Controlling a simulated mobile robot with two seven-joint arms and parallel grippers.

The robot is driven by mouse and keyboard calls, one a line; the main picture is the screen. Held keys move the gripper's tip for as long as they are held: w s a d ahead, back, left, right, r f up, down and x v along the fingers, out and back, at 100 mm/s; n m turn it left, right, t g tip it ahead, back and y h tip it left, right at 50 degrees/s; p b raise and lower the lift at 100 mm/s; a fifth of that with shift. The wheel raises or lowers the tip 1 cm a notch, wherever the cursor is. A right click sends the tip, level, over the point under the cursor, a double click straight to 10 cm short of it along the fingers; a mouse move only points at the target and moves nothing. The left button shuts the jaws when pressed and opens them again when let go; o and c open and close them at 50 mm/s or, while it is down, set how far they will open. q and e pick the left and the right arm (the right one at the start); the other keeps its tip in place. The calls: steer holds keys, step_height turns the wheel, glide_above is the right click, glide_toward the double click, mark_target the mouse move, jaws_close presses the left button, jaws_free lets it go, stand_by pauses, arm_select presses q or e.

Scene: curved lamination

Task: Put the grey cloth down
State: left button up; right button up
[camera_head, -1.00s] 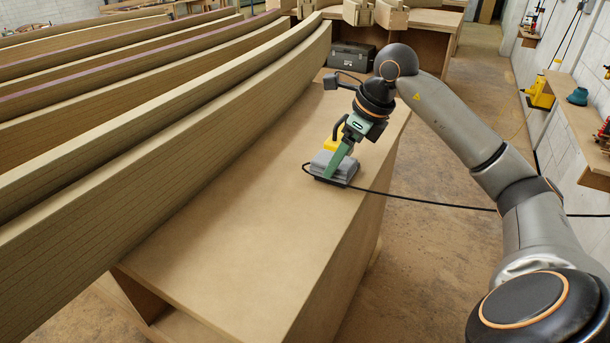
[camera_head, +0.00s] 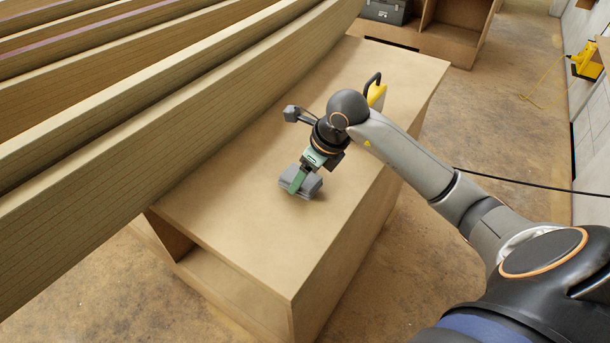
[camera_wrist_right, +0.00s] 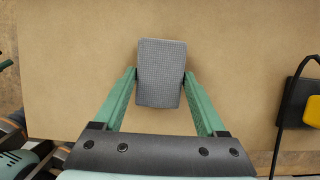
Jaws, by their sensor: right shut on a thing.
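The grey cloth (camera_head: 313,184) is a thick folded pad with a woven texture. My right gripper (camera_head: 297,187) is shut on it, low over the wooden bench top (camera_head: 230,220); I cannot tell whether the cloth touches the wood. In the right wrist view the cloth (camera_wrist_right: 162,72) sits between the two green fingers of the right gripper (camera_wrist_right: 160,82), one at each side edge, with bare board around it. My left gripper does not clearly show in either view.
A yellow tool with a black handle (camera_head: 376,92) stands behind my right arm; its edge shows in the right wrist view (camera_wrist_right: 313,112). Long curved laminated beams (camera_head: 190,120) run along the left of the bench. The near bench top is clear. A black cable crosses at right.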

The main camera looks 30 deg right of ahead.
steer(key=shift+f, duration=0.55)
steer(key=shift+f, duration=0.1)
steer(key=o, duration=1.2)
steer(key=shift+o, duration=0.2)
steer(key=v, duration=1.2)
steer(key=shift+s, duration=0.1)
